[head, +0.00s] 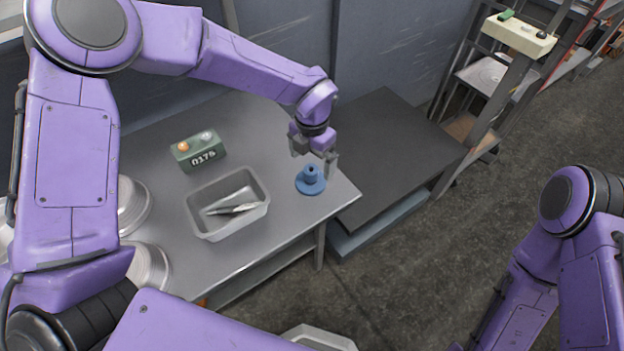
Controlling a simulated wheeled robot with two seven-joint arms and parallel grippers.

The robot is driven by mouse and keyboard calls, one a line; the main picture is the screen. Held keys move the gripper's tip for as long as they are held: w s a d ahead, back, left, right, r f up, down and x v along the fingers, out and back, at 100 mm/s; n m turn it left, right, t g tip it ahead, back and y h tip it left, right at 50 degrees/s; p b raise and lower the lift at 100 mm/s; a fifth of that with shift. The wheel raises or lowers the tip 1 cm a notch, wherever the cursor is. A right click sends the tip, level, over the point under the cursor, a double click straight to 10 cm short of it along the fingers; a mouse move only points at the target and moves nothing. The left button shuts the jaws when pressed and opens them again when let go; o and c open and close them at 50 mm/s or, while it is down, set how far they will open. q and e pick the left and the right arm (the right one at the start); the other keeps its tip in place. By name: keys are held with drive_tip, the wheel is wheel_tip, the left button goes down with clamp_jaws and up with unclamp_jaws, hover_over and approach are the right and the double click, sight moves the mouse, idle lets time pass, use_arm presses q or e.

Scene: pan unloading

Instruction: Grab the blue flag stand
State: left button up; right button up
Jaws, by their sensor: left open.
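The blue flag stand (310,181) is a round base with a short raised post. It stands upright near the right end of the grey metal table (270,255). My left gripper (315,166) is open with its fingers pointing down. In the picture it is just above and around the top of the stand; I cannot tell whether a finger touches it. My right arm shows at the lower right, but its gripper is out of view.
A grey tray (204,226) with a metallic item inside lies left of the stand. A green box marked 0175 (198,151) sits behind it. Round metal pans (133,205) are at the left. A dark platform (385,150) adjoins on the right, bare.

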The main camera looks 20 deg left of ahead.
sight(311, 174)
use_arm(q)
drive_tip(key=shift+f, duration=0.55)
wheel_tip(311, 174, down, 5)
drive_tip(key=shift+a+f+p, duration=0.1)
drive_tip(key=shift+p, duration=0.9)
drive_tip(key=shift+f, duration=0.35)
drive_tip(key=c, duration=0.9)
drive_tip(key=shift+r, duration=0.1)
